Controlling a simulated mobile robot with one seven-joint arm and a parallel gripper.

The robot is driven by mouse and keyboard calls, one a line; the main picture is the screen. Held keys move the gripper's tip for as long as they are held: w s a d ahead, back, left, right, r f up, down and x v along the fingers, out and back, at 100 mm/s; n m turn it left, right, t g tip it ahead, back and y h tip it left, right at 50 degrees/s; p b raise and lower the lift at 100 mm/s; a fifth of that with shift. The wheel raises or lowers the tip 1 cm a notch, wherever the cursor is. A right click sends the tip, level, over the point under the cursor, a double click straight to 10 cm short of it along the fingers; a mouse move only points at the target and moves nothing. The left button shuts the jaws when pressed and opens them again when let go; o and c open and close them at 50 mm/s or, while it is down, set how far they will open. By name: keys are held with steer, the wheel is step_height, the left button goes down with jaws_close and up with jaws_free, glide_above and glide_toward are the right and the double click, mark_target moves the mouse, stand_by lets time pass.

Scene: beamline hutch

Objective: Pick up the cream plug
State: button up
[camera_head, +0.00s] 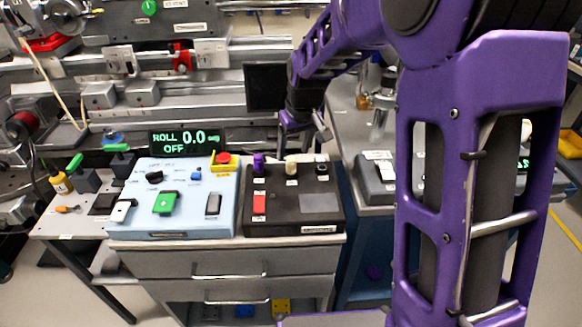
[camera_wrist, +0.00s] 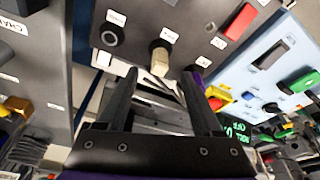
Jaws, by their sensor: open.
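The cream plug (camera_head: 291,165) stands upright in the top row of the dark control panel (camera_head: 283,226), between a purple plug (camera_head: 258,162) and a black round socket (camera_head: 322,169). In the wrist view the cream plug (camera_wrist: 160,61) shows just beyond the gap between my fingertips, close to the middle. My gripper (camera_wrist: 160,75) is open, with nothing between its fingers. In the head view my gripper (camera_head: 305,132) hangs above and behind the panel, apart from the cream plug.
A light blue panel (camera_head: 184,222) with a green switch stands left of the dark panel. A green-lit display (camera_head: 186,141) stands behind it. The purple plug (camera_wrist: 192,74) is near my finger in the wrist view. A grey box (camera_head: 378,178) is on the right bench.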

mark_target(291, 159)
steer(key=b+x, duration=0.1)
steer(key=x, duration=0.4)
steer(key=shift+w+a+f, duration=0.1)
steer(key=shift+w, duration=0.1)
jaws_close()
